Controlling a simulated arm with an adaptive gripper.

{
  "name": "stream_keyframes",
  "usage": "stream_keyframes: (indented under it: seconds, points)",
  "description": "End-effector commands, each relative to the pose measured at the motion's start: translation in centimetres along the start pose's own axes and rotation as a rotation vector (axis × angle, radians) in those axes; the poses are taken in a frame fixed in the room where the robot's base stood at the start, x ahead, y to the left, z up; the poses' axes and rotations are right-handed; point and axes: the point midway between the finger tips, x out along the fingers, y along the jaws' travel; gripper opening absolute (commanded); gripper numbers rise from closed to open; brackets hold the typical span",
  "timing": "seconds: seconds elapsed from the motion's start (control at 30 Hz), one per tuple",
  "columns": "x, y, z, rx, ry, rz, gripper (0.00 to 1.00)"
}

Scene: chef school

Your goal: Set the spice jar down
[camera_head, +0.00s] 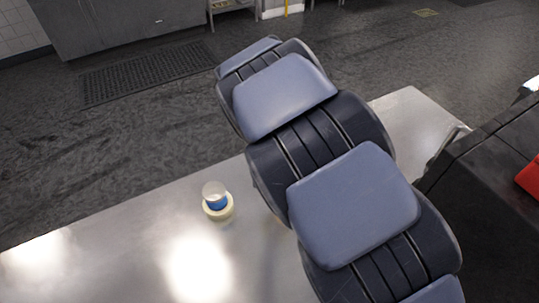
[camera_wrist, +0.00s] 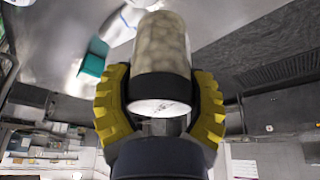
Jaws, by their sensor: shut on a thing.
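The spice jar (camera_wrist: 160,48) is a clear cylinder with pale, lumpy contents, a dark band and a white end face towards the wrist camera. My gripper (camera_wrist: 160,86), with yellow ribbed fingers, is shut around the jar at the dark band, one finger on each side. In the head view my arm covers the middle, and neither the gripper nor the jar can be seen there. I cannot tell how far the jar is from any surface.
A shiny metal counter (camera_head: 130,254) runs across the head view. A small cream, blue and whitish object (camera_head: 217,202) stands on it, left of my arm. A teal item (camera_wrist: 93,65) shows in the wrist view. A dark floor mat (camera_head: 150,73) lies beyond the counter.

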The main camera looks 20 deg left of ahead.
Motion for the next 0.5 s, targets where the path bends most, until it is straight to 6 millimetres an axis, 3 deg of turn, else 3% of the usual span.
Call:
stream_keyframes:
  seconds: [0.5]
  points:
    - [6.0, -4.7, -5.1, 0.0, 0.001, -0.004, 0.27]
